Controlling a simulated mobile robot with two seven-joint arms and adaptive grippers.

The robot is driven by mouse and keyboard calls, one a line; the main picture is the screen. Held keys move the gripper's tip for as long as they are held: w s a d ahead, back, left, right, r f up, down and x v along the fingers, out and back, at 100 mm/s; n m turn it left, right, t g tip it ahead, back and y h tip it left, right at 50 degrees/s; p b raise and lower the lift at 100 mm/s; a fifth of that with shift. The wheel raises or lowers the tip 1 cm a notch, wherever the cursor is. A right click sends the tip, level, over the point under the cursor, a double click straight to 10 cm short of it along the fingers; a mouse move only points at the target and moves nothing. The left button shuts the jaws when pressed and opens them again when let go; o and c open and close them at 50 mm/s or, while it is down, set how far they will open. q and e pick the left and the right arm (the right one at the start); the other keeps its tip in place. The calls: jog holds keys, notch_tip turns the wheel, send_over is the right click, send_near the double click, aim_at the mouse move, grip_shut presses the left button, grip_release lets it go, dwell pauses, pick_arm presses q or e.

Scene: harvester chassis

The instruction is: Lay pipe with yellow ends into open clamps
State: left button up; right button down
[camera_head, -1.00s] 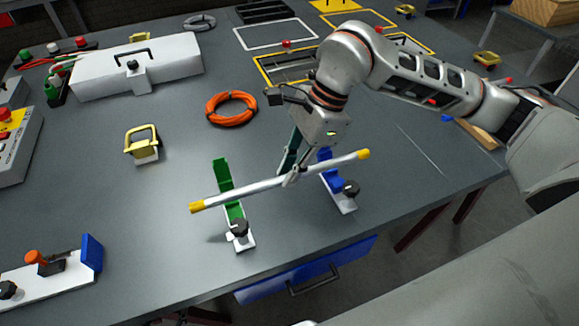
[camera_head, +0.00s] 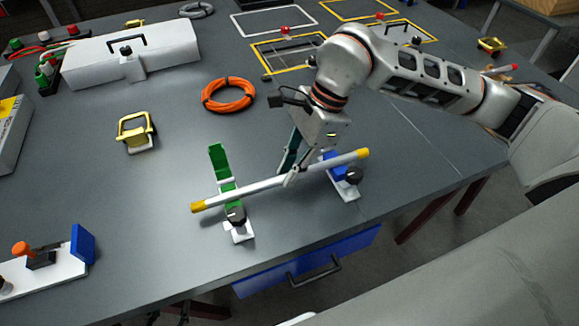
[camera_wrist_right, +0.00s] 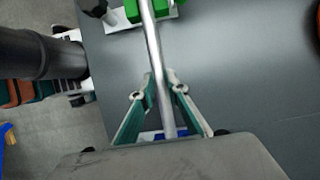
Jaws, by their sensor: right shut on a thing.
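The silver pipe with yellow ends (camera_head: 262,186) is held near its middle by my right gripper (camera_head: 290,178), which is shut on it. The pipe spans across the green clamp (camera_head: 219,163) on the left and the blue clamp (camera_head: 336,165) on the right. Both clamps stand open with black knobs. I cannot tell whether the pipe touches the clamp seats or hovers just above. In the right wrist view the pipe (camera_wrist_right: 155,60) runs between my fingers (camera_wrist_right: 160,92), with the green clamp (camera_wrist_right: 132,10) beyond and a bit of blue clamp below. My left gripper is not in view.
An orange cable coil (camera_head: 229,95), a yellow-handled block (camera_head: 136,131) and a white box (camera_head: 130,56) stand farther back on the grey table. A white fixture with a blue plate (camera_head: 82,244) is at front left. The table's front edge lies close to the clamps.

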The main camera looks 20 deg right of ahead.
jog(key=c, duration=1.9)
grip_release()
jog(key=v, duration=1.2)
